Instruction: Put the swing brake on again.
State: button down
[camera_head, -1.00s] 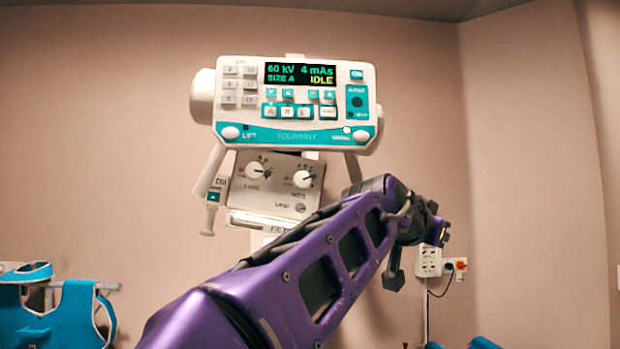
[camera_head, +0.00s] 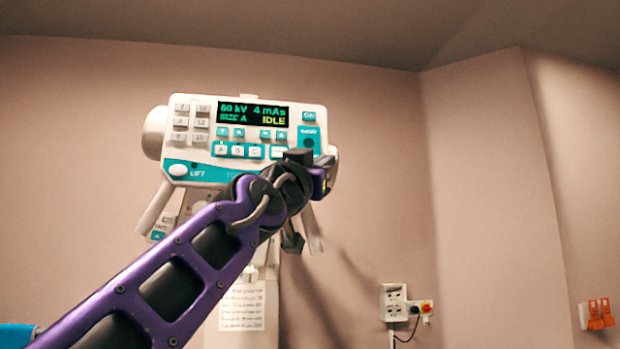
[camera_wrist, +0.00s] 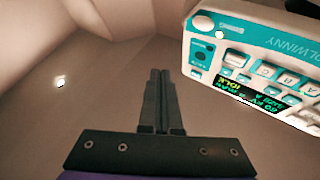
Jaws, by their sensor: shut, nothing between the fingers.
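The control head with the teal and white panel (camera_head: 215,165) stands in front of me, and its display reads IDLE. Its lower left has a white round button marked LIFT (camera_head: 178,171). The lower right corner is hidden behind my arm in the head view. The wrist view shows the panel upside down, with a white round button (camera_wrist: 203,22) at that corner; its small label is too blurred to read, so I cannot confirm it is the swing brake. My gripper (camera_wrist: 161,72) is shut and empty, its fingertips apart from the panel and beside it.
A wall socket box (camera_head: 394,303) with a cable is at the lower right. A printed sheet (camera_head: 242,306) hangs below the head. The wall right of the panel is clear.

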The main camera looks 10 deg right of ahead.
jog(key=w+p, duration=0.3)
jog(key=w, duration=0.6)
dwell(2.1)
jog(key=shift+w, duration=0.35)
jog(key=shift+w+p, duration=0.4)
jog(key=shift+p, duration=0.05)
dwell(0.5)
jog(key=shift+s+b, duration=0.6)
jog(key=shift+s, duration=0.2)
